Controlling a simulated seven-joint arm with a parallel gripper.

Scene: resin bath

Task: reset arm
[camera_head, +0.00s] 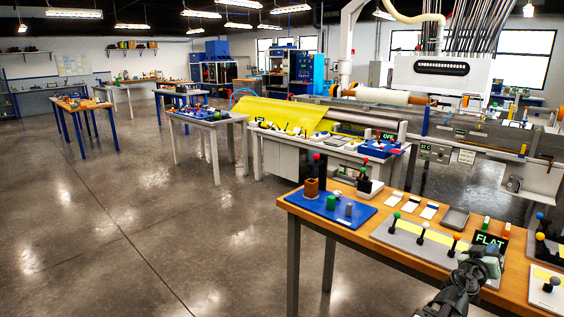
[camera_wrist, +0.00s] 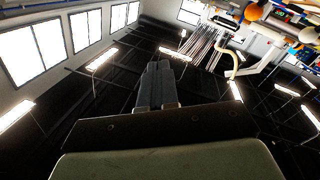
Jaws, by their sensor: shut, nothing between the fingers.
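My gripper (camera_wrist: 158,66) shows in the wrist view with its two dark fingers together and nothing between them. It is tilted so that the wrist camera looks up at the dark ceiling, the lamps and the windows. In the head view my arm (camera_head: 465,287) rises from the bottom edge at the lower right, in front of the wooden table (camera_head: 345,215). Its end overlaps the table's front part in the picture, near the green "FLAT" sign (camera_head: 489,239). I cannot tell the fingertips apart there.
A long machine with a yellow sheet (camera_head: 280,113) stands behind. The floor at left (camera_head: 110,220) is clear.

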